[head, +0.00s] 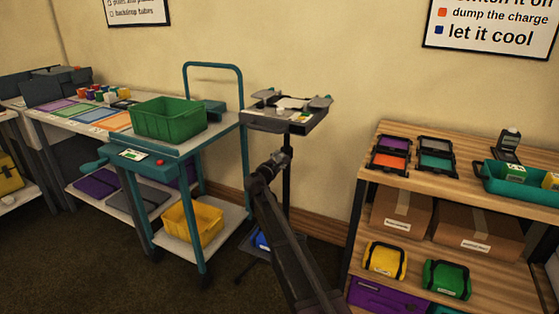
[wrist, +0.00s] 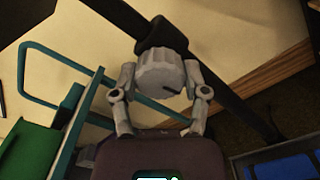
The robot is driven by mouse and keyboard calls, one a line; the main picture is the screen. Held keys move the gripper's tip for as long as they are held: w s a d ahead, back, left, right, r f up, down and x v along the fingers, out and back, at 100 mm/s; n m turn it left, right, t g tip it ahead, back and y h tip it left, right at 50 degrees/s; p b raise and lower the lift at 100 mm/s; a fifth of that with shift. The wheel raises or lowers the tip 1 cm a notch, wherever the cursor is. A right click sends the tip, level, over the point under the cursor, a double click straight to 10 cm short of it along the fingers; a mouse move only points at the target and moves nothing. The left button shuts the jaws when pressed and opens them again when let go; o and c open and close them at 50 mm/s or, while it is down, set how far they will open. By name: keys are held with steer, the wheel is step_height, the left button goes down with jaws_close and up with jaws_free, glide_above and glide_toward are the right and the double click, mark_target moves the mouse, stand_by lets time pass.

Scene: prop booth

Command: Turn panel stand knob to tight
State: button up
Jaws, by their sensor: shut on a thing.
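The panel stand (head: 287,195) is a dark upright pole with a small tray (head: 318,121) on top, between the teal cart and the wooden shelf in the head view. Its pole (wrist: 228,97) runs diagonally across the wrist view. The knob (wrist: 156,74) is a pale grey ridged cylinder with a dark mark on its face, set on a black collar on the pole. My gripper (wrist: 162,82) is shut on the knob, one finger on each side. In the head view my gripper (head: 268,168) is at the pole below the tray, and the knob is hidden there.
A teal cart (head: 185,150) with a green bin (head: 168,119) and a lower yellow bin (head: 193,222) stands left of the stand. A wooden shelf (head: 400,145) with cases and boxes stands to the right. A blue item (wrist: 285,167) is low near the stand's foot.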

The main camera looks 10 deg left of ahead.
steer(key=m, duration=0.5)
steer(key=shift+m, duration=0.3)
steer(key=m, duration=0.5)
steer(key=shift+w, duration=0.1)
steer(key=shift+m, duration=0.3)
steer(key=o, duration=1.1)
steer(key=shift+o, duration=0.2)
steer(key=shift+s, duration=0.2)
steer(key=v, duration=1.1)
steer(key=shift+s+a, duration=0.15)
steer(key=shift+s, duration=0.2)
